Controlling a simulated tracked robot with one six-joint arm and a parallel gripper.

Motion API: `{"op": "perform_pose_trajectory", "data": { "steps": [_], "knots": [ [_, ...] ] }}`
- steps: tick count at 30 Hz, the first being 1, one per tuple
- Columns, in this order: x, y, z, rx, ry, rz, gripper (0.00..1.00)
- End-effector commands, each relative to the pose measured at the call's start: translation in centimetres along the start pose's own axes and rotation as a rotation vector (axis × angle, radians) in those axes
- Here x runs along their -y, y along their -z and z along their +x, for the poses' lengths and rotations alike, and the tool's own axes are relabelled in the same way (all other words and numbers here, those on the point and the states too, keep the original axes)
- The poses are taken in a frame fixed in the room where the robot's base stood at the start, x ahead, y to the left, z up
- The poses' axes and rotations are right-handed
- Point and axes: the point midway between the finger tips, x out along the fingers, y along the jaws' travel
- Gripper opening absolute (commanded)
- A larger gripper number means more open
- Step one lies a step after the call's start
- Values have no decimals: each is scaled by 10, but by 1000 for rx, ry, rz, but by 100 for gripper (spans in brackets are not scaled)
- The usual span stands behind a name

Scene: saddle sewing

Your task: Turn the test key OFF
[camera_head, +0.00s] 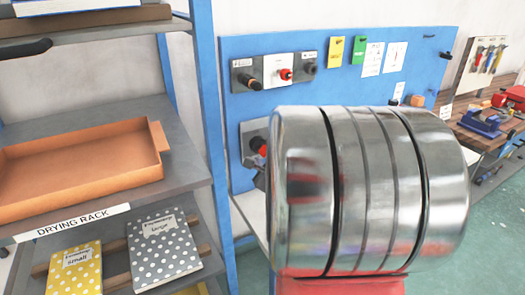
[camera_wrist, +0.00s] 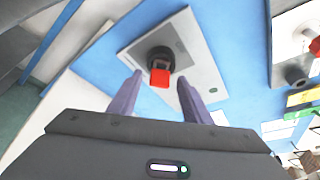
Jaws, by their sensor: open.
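The likely test key is a black round switch with a red tab (camera_wrist: 160,77) on a grey plate (camera_wrist: 204,72) on the blue panel. Its label is not readable. In the wrist view my gripper (camera_wrist: 158,92) is open, with one purple-grey finger to each side of the red tab. No object is held; I cannot tell whether a finger touches the tab. In the head view the switch (camera_head: 258,146) shows at the panel's lower left, partly covered. My gripper is hidden there.
Other controls sit above on the blue panel (camera_head: 226,60), including a red button (camera_head: 285,74). A drying rack (camera_head: 190,95) with an orange tray (camera_head: 20,200) stands at the left. A workbench (camera_head: 468,135) with tools is at the right. Green floor (camera_head: 495,240) is clear at lower right.

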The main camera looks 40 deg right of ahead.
Motion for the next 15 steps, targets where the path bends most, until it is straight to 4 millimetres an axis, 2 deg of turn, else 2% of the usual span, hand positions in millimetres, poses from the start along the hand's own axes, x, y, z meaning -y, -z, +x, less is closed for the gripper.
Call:
{"op": "perform_pose_trajectory", "data": {
  "steps": [15],
  "knots": [
    [1, 13, -32, 0, 2, 0, 44]
  ]
}}
